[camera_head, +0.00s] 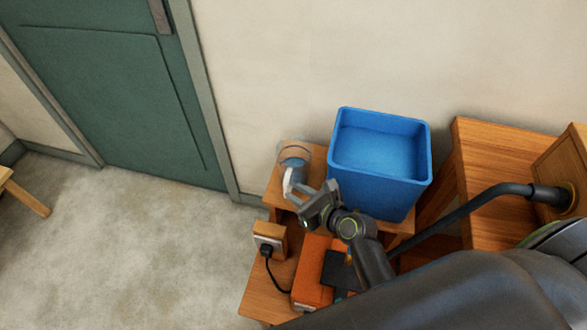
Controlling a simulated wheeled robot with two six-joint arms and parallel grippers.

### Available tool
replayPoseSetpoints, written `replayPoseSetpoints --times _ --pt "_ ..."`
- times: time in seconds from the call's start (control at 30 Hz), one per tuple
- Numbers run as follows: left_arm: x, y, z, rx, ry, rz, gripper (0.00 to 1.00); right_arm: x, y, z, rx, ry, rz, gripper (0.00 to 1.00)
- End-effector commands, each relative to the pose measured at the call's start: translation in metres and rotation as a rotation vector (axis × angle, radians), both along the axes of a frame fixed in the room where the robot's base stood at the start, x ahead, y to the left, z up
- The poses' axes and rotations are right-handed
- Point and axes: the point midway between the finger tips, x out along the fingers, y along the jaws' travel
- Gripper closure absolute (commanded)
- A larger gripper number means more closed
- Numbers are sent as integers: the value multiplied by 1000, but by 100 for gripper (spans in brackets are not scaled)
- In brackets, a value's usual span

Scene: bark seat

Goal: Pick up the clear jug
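The clear jug (294,152) stands on the left end of a small wooden shelf unit, left of a blue bin. It is see-through, with a bluish-grey band and a pale curved part, seemingly its handle, low on the near side. My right gripper (307,193) is just in front of the jug, close to the pale part. Its fingers look spread apart, with nothing clearly held between them. Whether they touch the jug cannot be told. My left gripper is not in view.
The blue bin (378,150) stands close to the right of the jug. A lower wooden shelf carries an orange box (312,275) and a socket block (268,241) with a black cable. A wooden piece of furniture (495,165) stands right. A wall rises behind; the floor at left is mostly clear.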

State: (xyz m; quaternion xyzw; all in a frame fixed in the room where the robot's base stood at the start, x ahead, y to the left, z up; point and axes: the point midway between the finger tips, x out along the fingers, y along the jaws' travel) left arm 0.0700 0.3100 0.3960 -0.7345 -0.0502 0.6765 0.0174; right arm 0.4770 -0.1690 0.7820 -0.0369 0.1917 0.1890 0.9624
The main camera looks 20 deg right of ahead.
Motion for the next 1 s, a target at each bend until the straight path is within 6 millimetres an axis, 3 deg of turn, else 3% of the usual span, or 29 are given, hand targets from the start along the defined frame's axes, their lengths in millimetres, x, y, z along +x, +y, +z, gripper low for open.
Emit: replayPoseSetpoints --times 0.3,0.6,0.93,1.0 --pt "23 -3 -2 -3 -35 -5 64 23 9 -10 -1 0 0 76" --pt "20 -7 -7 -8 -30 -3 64 59 24 -27 -1 0 1 76" --pt "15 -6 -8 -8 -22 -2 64 64 26 -29 -1 0 -1 76" --pt "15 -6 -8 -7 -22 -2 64 64 26 -29 -1 0 0 84"
